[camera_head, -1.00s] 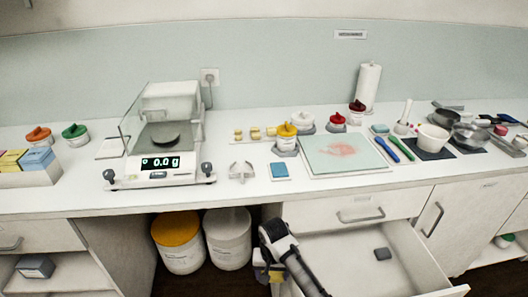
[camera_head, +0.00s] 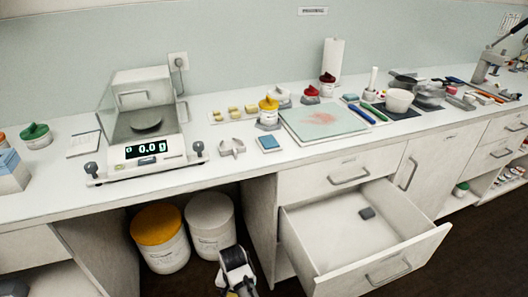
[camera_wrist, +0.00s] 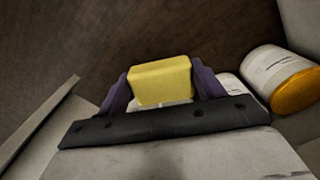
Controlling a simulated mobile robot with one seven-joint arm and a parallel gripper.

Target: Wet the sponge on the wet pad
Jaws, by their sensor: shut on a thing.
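My gripper (camera_wrist: 160,88) is shut on the yellow sponge (camera_wrist: 160,80), which sits between its two purple fingers in the wrist view. In the head view my arm's end is low at the bottom edge, in front of the counter and below its top; the sponge is hardly visible there. A small blue square pad in a grey holder (camera_head: 269,143), which looks like the wet pad, lies on the counter near its front edge, right of the scale. The gripper is well apart from it.
A white balance (camera_head: 146,130) stands left of the pad, and a pale board with a red stain (camera_head: 322,122) lies right. Two bins (camera_head: 160,235) stand under the counter.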

